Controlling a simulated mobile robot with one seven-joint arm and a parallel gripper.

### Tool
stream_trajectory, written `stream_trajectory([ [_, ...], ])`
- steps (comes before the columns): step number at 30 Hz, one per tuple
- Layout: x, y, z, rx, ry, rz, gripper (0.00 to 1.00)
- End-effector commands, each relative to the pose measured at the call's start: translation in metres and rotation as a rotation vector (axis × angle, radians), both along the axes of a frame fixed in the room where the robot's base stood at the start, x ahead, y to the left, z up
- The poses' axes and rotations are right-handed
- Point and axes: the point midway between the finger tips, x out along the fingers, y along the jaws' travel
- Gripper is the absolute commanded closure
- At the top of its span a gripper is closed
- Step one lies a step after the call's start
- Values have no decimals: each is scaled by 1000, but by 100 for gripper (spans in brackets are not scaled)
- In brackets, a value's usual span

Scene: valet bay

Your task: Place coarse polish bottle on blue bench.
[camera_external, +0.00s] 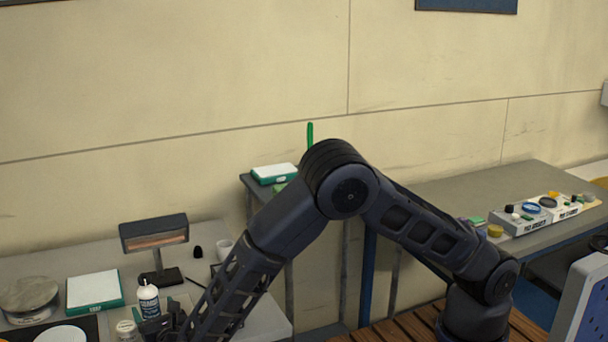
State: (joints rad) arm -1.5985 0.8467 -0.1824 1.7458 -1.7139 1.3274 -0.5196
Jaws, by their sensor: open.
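The left table (262,318) also holds a lamp (155,240), a green-and-white box (95,291), a round grey pad (28,295), a jar (127,331) and a small black cap (197,252). Labelled trays (545,215) with small items stand at the right bench's front; its middle is clear.

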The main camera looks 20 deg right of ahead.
Motion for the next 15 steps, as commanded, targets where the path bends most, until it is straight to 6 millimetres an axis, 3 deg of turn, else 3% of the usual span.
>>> stream_trajectory([
  [7,15,4,2,1,0,2,26],
  [15,49,11,5,1,0,1,26],
])
